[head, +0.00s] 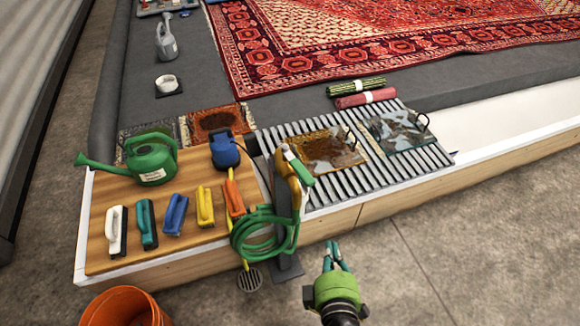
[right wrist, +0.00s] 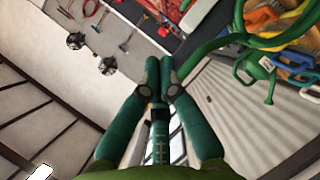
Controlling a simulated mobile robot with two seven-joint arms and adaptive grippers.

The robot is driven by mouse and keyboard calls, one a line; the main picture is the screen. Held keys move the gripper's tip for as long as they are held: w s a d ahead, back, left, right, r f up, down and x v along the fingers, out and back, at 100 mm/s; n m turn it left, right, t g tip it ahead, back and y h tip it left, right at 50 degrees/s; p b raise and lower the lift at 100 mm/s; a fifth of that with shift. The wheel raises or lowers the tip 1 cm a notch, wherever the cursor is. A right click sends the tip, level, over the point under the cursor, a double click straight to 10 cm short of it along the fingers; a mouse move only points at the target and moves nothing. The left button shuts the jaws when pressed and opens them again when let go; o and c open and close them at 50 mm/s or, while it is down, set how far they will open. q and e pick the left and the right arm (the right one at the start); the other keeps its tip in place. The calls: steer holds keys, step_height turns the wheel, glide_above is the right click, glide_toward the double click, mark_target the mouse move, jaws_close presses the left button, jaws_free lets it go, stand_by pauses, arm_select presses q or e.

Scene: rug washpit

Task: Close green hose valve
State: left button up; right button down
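A dark post (head: 284,205) stands at the front edge of the wooden bench. A yellow-orange fitting with a green and white handle (head: 299,166) sits at its top; I cannot tell for sure which part is the valve. A green hose (head: 264,240) hangs coiled on the post. The hose also shows in the right wrist view (right wrist: 213,43). My right gripper (head: 333,245) is in front of the bench, to the right of the post and apart from it. Its teal fingertips are close together in the right wrist view (right wrist: 159,63), with nothing held. My left gripper is not in view.
The wooden bench (head: 100,245) holds a green watering can (head: 151,160), a blue device (head: 225,150) and several coloured brushes. A slatted rack (head: 375,172) is right of the post. An orange bucket (head: 125,307) and a floor drain (head: 250,280) are below. The right floor is clear.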

mark_target(297, 164)
steer(key=s+a+r+n+t+y+p, duration=0.3)
steer(key=a+r+n+y, duration=0.35)
steer(key=r, duration=0.65)
steer(key=shift+n+h, duration=0.25)
steer(key=shift+h, duration=0.3)
steer(key=p+x, duration=0.1)
steer(key=x, duration=0.2)
steer(key=p+x, duration=0.2)
steer(key=x, duration=0.2)
steer(key=d+p+x, duration=0.1)
steer(key=x, duration=0.3)
steer(key=shift+w+a+r, duration=0.1)
steer(key=shift+w+r, duration=0.05)
steer(key=shift+w, duration=0.1)
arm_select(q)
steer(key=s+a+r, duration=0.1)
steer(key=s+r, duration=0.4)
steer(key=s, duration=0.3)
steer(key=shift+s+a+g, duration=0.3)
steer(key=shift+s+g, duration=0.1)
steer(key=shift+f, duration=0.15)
arm_select(e)
steer(key=shift+y, duration=0.3)
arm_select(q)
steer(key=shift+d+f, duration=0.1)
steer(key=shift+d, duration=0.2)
arm_select(e)
steer(key=shift+d+n+y, duration=0.3)
steer(key=shift+d+n, duration=0.05)
steer(key=shift+n, duration=0.05)
